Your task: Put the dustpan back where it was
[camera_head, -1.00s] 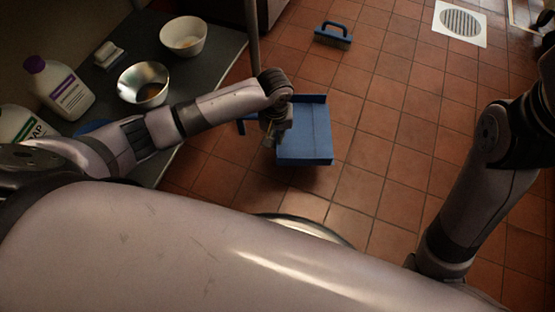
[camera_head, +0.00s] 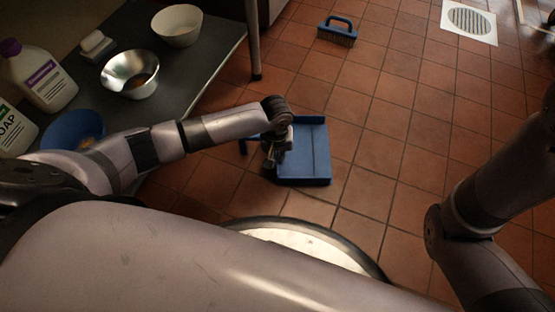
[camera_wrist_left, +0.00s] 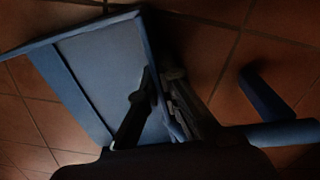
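The blue dustpan (camera_head: 312,150) is over the red tiled floor right of the counter, its flat pan facing up. Whether it touches the floor I cannot tell. My left gripper (camera_head: 277,150) is at the pan's left side. In the left wrist view the two dark fingers (camera_wrist_left: 160,85) lie on either side of the wall of the dustpan (camera_wrist_left: 100,65) and appear shut on it. The dustpan's blue handle (camera_wrist_left: 275,110) sticks out beyond the fingers at the right. My right arm shows at the right of the head view, but its gripper is out of view.
A blue brush (camera_head: 338,34) lies on the floor farther off. A floor drain (camera_head: 470,20) is at the back right. The dark counter (camera_head: 205,68) at left holds a metal bowl (camera_head: 116,80), a white bowl (camera_head: 178,30), a blue bowl (camera_head: 62,128) and bottles. Floor to the right is clear.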

